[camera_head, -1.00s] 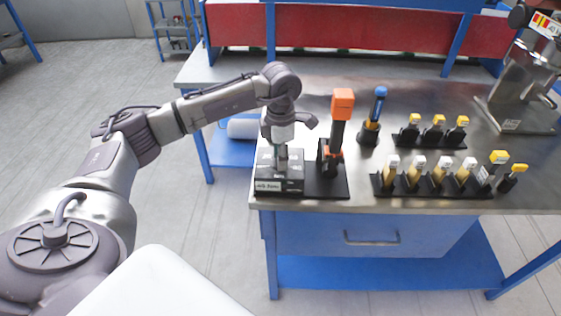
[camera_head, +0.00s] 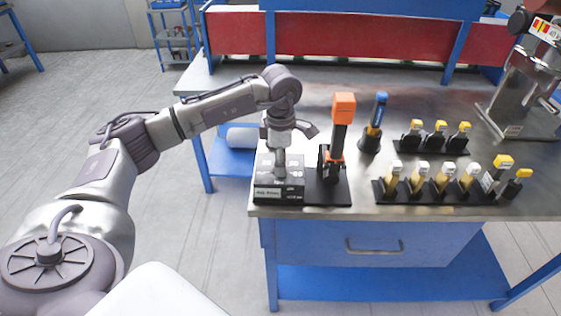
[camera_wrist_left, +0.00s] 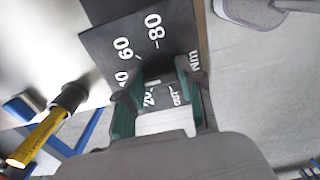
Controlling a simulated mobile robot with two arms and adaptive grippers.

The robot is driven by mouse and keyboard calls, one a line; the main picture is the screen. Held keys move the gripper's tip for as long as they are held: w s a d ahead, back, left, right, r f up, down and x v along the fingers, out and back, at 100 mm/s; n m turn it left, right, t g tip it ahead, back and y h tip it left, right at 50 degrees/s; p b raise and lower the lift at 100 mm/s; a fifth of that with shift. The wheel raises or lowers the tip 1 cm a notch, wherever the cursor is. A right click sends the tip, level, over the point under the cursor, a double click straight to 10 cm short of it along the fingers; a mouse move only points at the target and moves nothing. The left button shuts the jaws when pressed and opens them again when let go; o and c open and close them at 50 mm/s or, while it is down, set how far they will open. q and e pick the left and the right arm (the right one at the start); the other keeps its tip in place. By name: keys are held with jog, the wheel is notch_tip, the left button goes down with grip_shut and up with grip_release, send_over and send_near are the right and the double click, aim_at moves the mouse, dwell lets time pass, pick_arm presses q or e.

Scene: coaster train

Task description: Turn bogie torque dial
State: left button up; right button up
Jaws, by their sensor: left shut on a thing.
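The torque dial box (camera_head: 265,180) is a dark block with white numbers and a pale label, at the left front corner of the steel bench. Its dark face with 60, 80 and Nm also shows in the left wrist view (camera_wrist_left: 140,38). My left gripper (camera_head: 280,163) points down onto the top of this box. In the left wrist view, its teal-padded fingers (camera_wrist_left: 158,100) are shut on the dial, which is mostly hidden between them.
An orange-headed tool (camera_head: 341,120) stands in a black holder just right of the box. A blue-topped tool (camera_head: 376,118) stands behind it.

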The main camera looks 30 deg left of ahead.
pick_arm(q)
jog(key=o, duration=1.2)
jog(key=shift+c, duration=0.2)
notch_tip(320, 180, up, 12)
